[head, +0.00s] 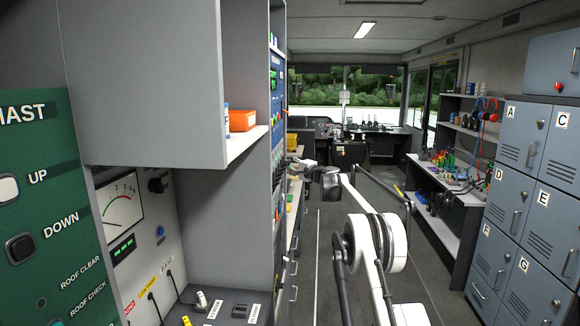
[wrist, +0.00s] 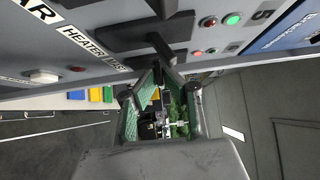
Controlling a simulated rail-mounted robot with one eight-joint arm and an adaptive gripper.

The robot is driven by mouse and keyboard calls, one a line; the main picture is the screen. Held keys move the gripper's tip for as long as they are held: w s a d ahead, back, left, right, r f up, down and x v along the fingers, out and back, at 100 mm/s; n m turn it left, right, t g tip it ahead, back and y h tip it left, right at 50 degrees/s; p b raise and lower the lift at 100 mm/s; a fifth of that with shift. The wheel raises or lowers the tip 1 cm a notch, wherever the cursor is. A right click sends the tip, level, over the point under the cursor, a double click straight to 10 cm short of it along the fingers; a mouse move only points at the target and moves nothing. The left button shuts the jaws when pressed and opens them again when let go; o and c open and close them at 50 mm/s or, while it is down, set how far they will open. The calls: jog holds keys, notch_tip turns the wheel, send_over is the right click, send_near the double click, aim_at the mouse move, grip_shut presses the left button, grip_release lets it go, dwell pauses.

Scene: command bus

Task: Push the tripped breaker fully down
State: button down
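The breaker panel (wrist: 220,22) fills the top of the wrist view, turned on its side. It carries black breaker handles; one large handle (wrist: 148,34) stands out just beyond my fingers. I cannot tell which one is tripped. Labels reading HEATER (wrist: 83,41) and MAST lie beside the handles. My gripper (wrist: 160,76) is open and empty, with a gap between its green-padded fingers; the fingertips are close to the large handle, and contact cannot be judged. In the head view my gripper (head: 313,172) is small and dark beside the panel's edge (head: 278,90), which is seen edge-on.
A grey cabinet (head: 150,80) and a green mast panel (head: 35,200) stand close on the left. An orange bin (head: 242,120) sits on a shelf. Lettered lockers (head: 525,190) and a workbench (head: 450,180) line the right. The aisle floor (head: 318,270) is clear apart from my arm.

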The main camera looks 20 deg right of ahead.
jog(key=shift+f+m+t+b, duration=0.45)
jog(key=shift+m+t+b, duration=0.05)
jog(key=shift+b, duration=0.5)
jog(key=shift+m+t+b, duration=0.5)
jog(key=shift+m+b, duration=0.1)
jog(key=shift+b, duration=0.1)
jog(key=c, duration=1.9)
grip_release()
jog(key=shift+a, duration=0.1)
jog(key=v, duration=1.2)
